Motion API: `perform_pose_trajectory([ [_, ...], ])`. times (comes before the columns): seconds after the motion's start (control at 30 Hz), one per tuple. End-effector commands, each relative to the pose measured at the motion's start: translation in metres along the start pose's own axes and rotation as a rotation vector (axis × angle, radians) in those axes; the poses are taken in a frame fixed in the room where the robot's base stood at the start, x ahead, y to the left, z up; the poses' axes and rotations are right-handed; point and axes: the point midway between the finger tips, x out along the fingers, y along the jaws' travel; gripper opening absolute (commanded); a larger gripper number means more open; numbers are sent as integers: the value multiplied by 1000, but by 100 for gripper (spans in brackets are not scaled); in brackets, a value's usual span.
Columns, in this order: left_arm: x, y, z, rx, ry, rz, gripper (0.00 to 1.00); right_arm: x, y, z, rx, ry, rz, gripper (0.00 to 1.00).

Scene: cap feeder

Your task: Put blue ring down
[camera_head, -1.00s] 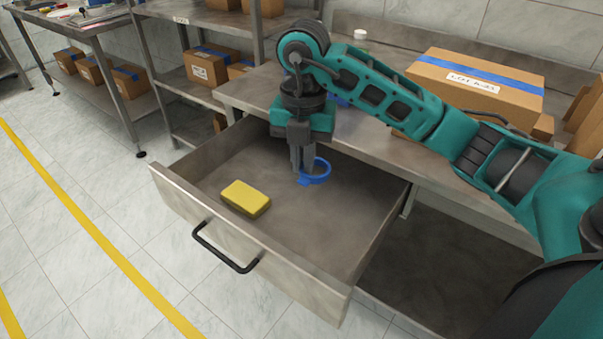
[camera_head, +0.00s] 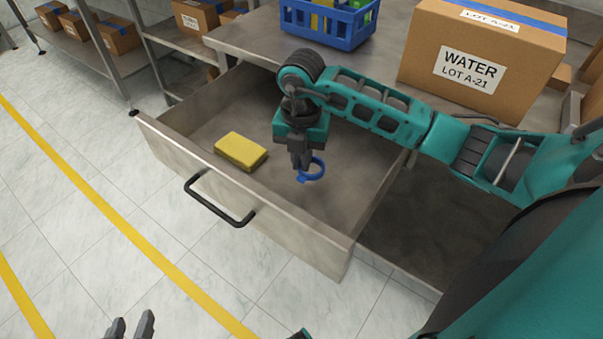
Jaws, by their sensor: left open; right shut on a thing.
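The blue ring (camera_head: 318,168) is held in my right gripper (camera_head: 300,164), which points down inside the open drawer. The gripper is shut on the ring's left side, and the ring sits in the right part of the drawer (camera_head: 205,117). I cannot tell whether the ring touches the drawer floor. My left gripper (camera_head: 131,329) is open and empty at the bottom edge of the view, in front of the drawer and mostly cut off.
A yellow sponge-like block (camera_head: 241,149) lies in the drawer, left of the ring. The drawer has a black handle (camera_head: 219,203). On the worktop stand a blue basket (camera_head: 327,28) and a WATER carton (camera_head: 480,52). Drawer floor between block and ring is clear.

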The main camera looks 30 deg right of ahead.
Motion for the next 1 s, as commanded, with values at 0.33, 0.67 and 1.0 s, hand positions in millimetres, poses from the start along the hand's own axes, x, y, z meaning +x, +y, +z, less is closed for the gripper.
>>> perform_pose_trajectory([
  [0.33,7,-1,9,1,0,-1,43,41,0,0,0,2,-1,0],
  [0.67,6,0,13,-4,-8,0,43,46,0,0,0,-1,0,0],
  [1.0,6,2,13,-13,-7,-1,43,48,0,0,0,0,0,33],
])
